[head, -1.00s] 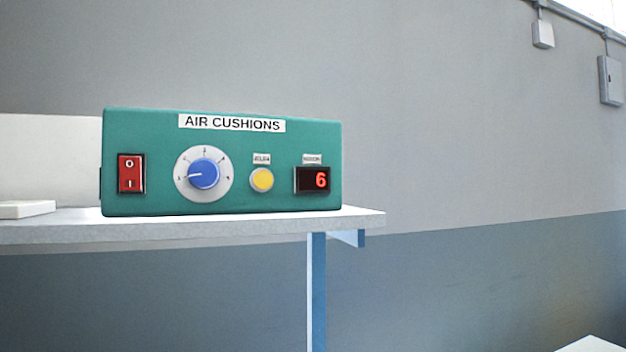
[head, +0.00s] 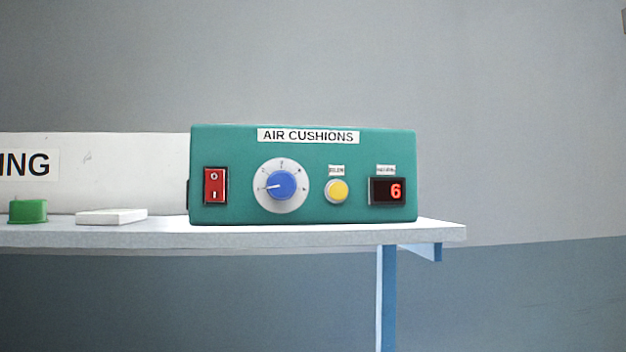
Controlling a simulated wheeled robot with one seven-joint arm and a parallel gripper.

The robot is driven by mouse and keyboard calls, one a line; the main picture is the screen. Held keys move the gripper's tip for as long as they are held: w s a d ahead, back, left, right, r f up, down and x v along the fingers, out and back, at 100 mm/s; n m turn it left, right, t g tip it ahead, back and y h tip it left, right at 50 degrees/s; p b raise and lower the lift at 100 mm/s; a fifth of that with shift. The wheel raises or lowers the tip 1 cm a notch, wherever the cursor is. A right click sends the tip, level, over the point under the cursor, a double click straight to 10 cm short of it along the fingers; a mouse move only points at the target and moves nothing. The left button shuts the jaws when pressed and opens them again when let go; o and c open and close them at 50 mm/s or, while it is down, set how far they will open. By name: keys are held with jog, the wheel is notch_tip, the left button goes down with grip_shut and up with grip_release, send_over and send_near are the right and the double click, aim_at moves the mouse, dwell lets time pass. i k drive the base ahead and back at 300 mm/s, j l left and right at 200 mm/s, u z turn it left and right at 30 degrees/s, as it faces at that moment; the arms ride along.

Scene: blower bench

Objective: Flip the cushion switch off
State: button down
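The cushion switch (head: 214,186) is a red rocker in a dark frame at the left of the green AIR CUSHIONS box (head: 235,210). It has a circle mark at the top and a bar mark at the bottom. I cannot tell for sure which half is pressed in. The box stands on the bench (head: 310,236) near its right end. My gripper is not in view.
The box also has a blue dial (head: 279,186), a yellow button (head: 337,191) and a red display (head: 388,191) reading 6. To its left are a flat white block (head: 111,216), a green block (head: 28,211) and a white panel (head: 120,165) lettered "ING". The bench's right end is clear.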

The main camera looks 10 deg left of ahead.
aim_at(214, 178)
jog(key=k+j+u, duration=0.1)
jog(key=u, duration=0.35)
jog(key=j+u, duration=0.1)
jog(key=u, duration=0.35)
jog(key=k+j+u, duration=0.1)
jog(key=u, duration=0.4)
jog(key=j+u, duration=0.2)
jog(key=u, duration=0.25)
